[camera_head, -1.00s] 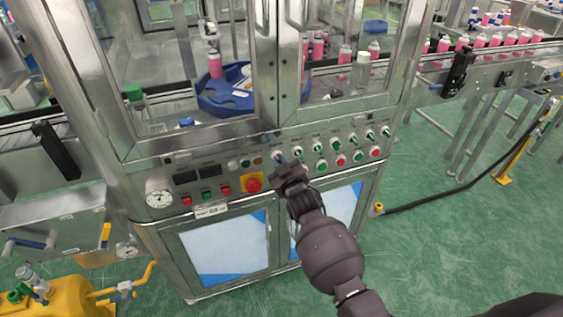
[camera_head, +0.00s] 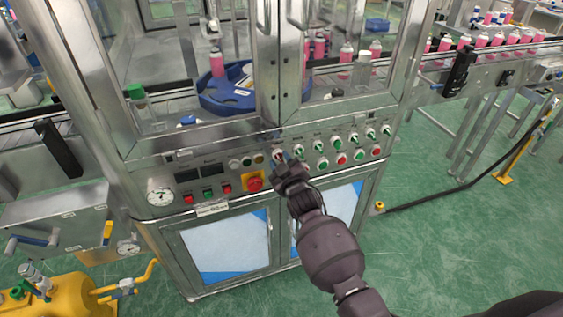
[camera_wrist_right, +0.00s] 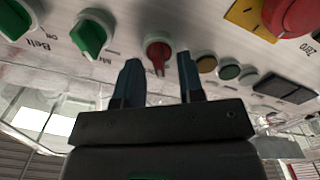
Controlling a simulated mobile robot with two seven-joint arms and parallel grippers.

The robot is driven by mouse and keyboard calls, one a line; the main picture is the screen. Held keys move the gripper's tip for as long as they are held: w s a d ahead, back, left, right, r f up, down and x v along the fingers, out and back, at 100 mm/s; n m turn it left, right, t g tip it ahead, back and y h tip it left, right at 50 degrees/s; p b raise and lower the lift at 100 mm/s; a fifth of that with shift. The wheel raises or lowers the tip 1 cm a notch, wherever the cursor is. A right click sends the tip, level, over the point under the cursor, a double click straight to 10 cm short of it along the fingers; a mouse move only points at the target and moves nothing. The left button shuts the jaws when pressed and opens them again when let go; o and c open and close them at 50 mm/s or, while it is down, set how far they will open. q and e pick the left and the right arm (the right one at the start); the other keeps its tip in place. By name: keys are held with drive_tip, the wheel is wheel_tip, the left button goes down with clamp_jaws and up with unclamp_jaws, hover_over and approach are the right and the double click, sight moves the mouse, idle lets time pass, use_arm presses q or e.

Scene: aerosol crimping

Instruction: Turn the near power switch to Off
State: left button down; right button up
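The power switch is a small red knob on a round base in the control panel. In the right wrist view the red knob (camera_wrist_right: 158,50) sits in the gap between my right gripper's (camera_wrist_right: 158,64) two dark fingers, with space on both sides. The fingers are open and hold nothing. I cannot tell how far they reach past the knob. In the head view my right gripper (camera_head: 284,165) is just below the switch (camera_head: 278,155), close to the panel, and partly covers it. My left gripper is not in view.
Green selector switches (camera_wrist_right: 92,33) stand beside the red knob. A red emergency button (camera_head: 254,183) on a yellow plate is to the left in the head view. Green and red push buttons (camera_head: 341,159) are to the right. Glass doors are above the panel.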

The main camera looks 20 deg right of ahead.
drive_tip(key=s+p, duration=0.1)
drive_tip(key=s, duration=0.9)
drive_tip(key=shift+s+d, duration=0.2)
drive_tip(key=shift+s, duration=0.2)
idle(0.4)
drive_tip(key=s+d+f+m+g, duration=0.2)
drive_tip(key=s+f, duration=0.2)
drive_tip(key=s, duration=0.5)
drive_tip(key=s+d+f+m+g, duration=0.1)
drive_tip(key=s+d+f+g, duration=0.1)
drive_tip(key=s, duration=0.7)
drive_tip(key=s+d+f+m+g, duration=0.2)
drive_tip(key=s+f, duration=0.4)
drive_tip(key=s, duration=0.3)
drive_tip(key=shift+d+m+g+h, duration=0.3)
drive_tip(key=shift+d+g+h, duration=0.1)
drive_tip(key=shift+d, duration=0.4)
drive_tip(key=shift+f, duration=0.1)
